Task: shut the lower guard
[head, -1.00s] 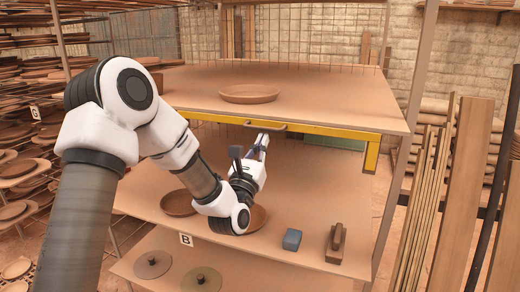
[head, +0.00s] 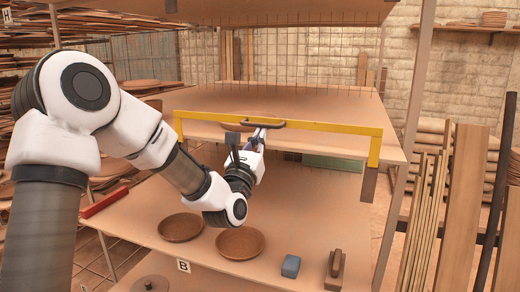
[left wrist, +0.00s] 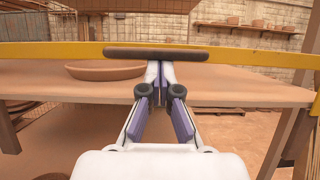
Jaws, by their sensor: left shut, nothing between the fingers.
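The guard is a yellow frame (head: 330,127) with a brown handle (head: 283,124) on its top bar. In the head view its bar stands a little above the front edge of the middle shelf (head: 300,100), with short legs reaching down at both ends. My left gripper (head: 260,131) is shut and empty, its tips at the handle. In the left wrist view the shut tips (left wrist: 159,66) are just under the handle (left wrist: 156,54); whether they touch it I cannot tell. The yellow bar (left wrist: 250,51) spans that view. My right gripper is not in view.
A dish (left wrist: 108,70) lies on the middle shelf behind the bar. The lower shelf holds two bowls (head: 240,243), a blue-grey block (head: 290,266) and a brown block (head: 334,270). A red bar (head: 112,198) lies at its left edge. Planks (head: 455,210) stand at right.

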